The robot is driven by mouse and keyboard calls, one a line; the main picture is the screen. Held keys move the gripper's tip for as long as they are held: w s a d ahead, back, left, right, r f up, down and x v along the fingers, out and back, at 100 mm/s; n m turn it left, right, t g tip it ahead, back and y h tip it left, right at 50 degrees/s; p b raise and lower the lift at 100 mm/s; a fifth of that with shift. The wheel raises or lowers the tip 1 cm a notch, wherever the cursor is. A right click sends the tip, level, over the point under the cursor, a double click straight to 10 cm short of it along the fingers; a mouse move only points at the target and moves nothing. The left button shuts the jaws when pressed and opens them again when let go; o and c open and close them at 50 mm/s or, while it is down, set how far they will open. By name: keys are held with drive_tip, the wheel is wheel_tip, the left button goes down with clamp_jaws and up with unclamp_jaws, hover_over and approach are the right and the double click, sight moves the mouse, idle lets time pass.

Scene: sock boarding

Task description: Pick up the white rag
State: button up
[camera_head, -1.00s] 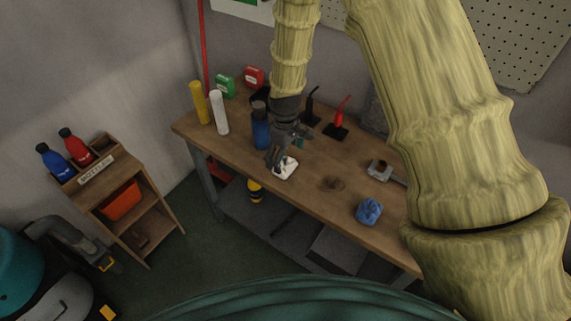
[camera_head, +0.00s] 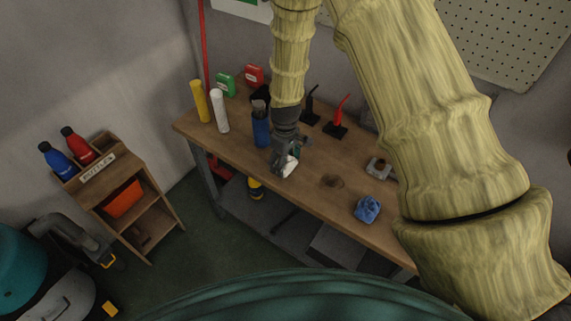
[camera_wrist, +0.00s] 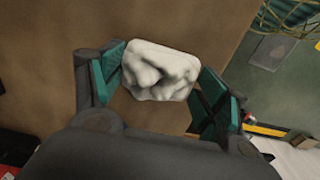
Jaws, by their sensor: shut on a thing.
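The white rag (camera_wrist: 158,72) is a crumpled lump between the two teal fingers of my gripper (camera_wrist: 160,80) in the wrist view. The fingers touch it on both sides, so my gripper is shut on it. In the head view the white rag (camera_head: 290,168) shows partly beneath my gripper (camera_head: 284,163), at the front edge of the wooden workbench (camera_head: 310,192). My gripper hides part of the rag there. I cannot tell whether the rag still touches the bench top.
A blue rag (camera_head: 367,208) lies to the right on the bench. A blue bottle (camera_head: 261,128) stands close behind my gripper. A white cylinder (camera_head: 220,112) and yellow cylinder (camera_head: 200,101) stand at left. A wooden bottle shelf (camera_head: 120,175) stands left of the bench.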

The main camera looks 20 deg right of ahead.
drive_tip(key=shift+r, duration=0.1)
drive_tip(key=shift+c, duration=0.4)
drive_tip(key=shift+r+b, duration=0.7)
drive_tip(key=shift+r, duration=0.4)
drive_tip(key=s+a+r+b, duration=0.1)
drive_tip(key=s+b, duration=0.1)
drive_tip(key=s, duration=0.5)
drive_tip(key=s+a+r+b, duration=0.1)
drive_tip(key=s+a+b, duration=0.1)
drive_tip(key=s, duration=0.6)
drive_tip(key=shift+s+a+r+b, duration=0.25)
drive_tip(key=shift+a+r+b, duration=0.05)
drive_tip(key=shift+r+b, duration=0.1)
